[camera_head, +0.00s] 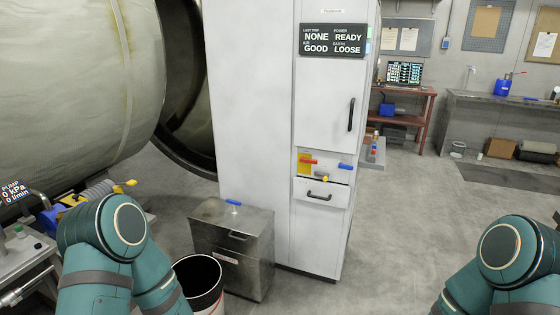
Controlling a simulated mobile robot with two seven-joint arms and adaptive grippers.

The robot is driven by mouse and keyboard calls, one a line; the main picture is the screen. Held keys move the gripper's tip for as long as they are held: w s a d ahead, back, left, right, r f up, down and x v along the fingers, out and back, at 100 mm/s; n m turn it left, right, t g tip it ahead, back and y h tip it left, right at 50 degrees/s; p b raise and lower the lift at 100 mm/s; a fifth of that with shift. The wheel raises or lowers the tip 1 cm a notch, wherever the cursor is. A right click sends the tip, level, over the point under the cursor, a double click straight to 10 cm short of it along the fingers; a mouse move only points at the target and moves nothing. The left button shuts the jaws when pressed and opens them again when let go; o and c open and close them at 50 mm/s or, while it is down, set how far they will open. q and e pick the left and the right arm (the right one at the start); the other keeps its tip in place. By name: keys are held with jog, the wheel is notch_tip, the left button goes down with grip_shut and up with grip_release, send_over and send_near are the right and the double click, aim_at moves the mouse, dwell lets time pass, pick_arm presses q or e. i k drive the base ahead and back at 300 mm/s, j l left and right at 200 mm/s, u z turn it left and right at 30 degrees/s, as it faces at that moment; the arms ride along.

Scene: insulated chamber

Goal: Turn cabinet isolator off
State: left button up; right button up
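The tall white cabinet (250,110) stands upright in the middle of the head view. A dark display (333,40) near its top reads NONE, READY, GOOD and LOOSE. Below the closed door (324,108) is a recess with a red handle (309,161) on a yellow plate (303,168), a small yellow handle (323,178) and a blue handle (345,166). The red handle lies roughly level. No readable label shows which one is the isolator. Neither gripper is in view; only my teal arm links show at the lower left and lower right.
A drawer (321,194) sits below the recess. A metal box (236,262) with a blue handle and an open bin (200,278) stand at the cabinet's front left. A large round chamber (75,80) fills the left. The floor (400,225) to the right is clear.

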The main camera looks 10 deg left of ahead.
aim_at(302, 159)
jog(key=i+j+z, duration=0.4)
jog(key=i, duration=0.45)
jog(key=i+j+z, duration=0.4)
jog(key=i+j, duration=0.4)
